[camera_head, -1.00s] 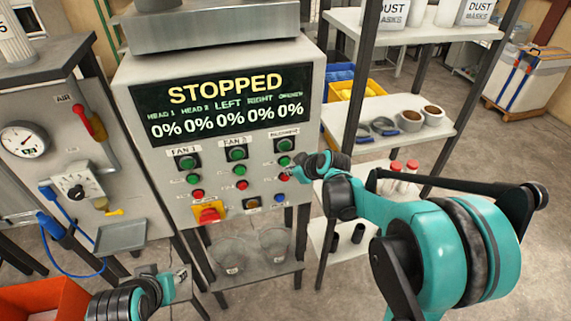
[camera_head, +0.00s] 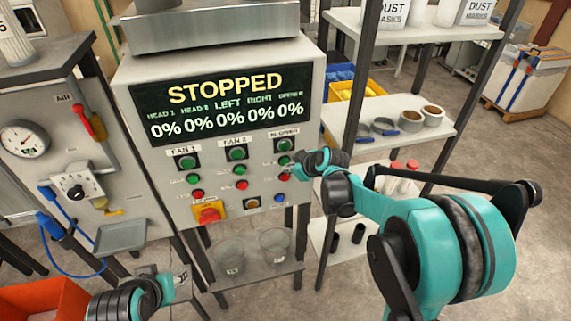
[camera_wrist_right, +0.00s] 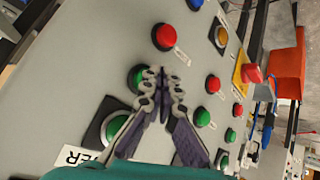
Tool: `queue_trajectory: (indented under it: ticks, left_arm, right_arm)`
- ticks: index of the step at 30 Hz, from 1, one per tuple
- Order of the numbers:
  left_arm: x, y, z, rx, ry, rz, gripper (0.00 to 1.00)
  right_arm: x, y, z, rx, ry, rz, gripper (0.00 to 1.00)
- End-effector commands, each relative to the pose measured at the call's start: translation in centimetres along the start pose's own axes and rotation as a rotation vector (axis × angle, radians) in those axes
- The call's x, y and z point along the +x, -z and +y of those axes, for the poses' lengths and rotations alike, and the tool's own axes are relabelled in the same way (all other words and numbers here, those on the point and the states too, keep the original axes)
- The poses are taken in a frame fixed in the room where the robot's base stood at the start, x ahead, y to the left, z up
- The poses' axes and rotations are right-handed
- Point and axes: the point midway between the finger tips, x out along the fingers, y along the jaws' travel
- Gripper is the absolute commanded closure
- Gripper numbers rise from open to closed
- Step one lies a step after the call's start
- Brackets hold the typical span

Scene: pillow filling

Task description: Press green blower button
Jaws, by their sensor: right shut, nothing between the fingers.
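The blower column is the rightmost on the panel. In the head view its green button (camera_head: 284,160) sits below a green light in a square mount and above a red button (camera_head: 284,177). My right gripper (camera_head: 289,168) is shut and empty, its tips right by this green button. In the right wrist view the shut fingertips (camera_wrist_right: 163,86) overlap the edge of the green button (camera_wrist_right: 136,76) and partly hide it. I cannot tell whether they touch it. My left gripper (camera_head: 181,281) is low at the left, its fingers too small to read.
The display (camera_head: 221,105) reads STOPPED with 0% values. A red emergency knob (camera_head: 209,214) on yellow and a blue button (camera_head: 279,198) sit lower on the panel. A shelf unit (camera_head: 390,121) stands close on the right, beside my right arm.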

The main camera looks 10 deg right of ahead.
Motion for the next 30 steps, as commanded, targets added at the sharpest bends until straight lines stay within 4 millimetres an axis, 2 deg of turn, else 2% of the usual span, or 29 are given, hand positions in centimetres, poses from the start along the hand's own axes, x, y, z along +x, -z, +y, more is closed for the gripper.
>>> queue_trajectory:
  ticks: [30]
  left_arm:
    - [0.17, -0.12, 0.0, 0.0, 0.0, 0.0, 0.6]
  right_arm:
    - [0.71, 0.55, 0.52, 0.0, 0.0, 0.0, 1.0]
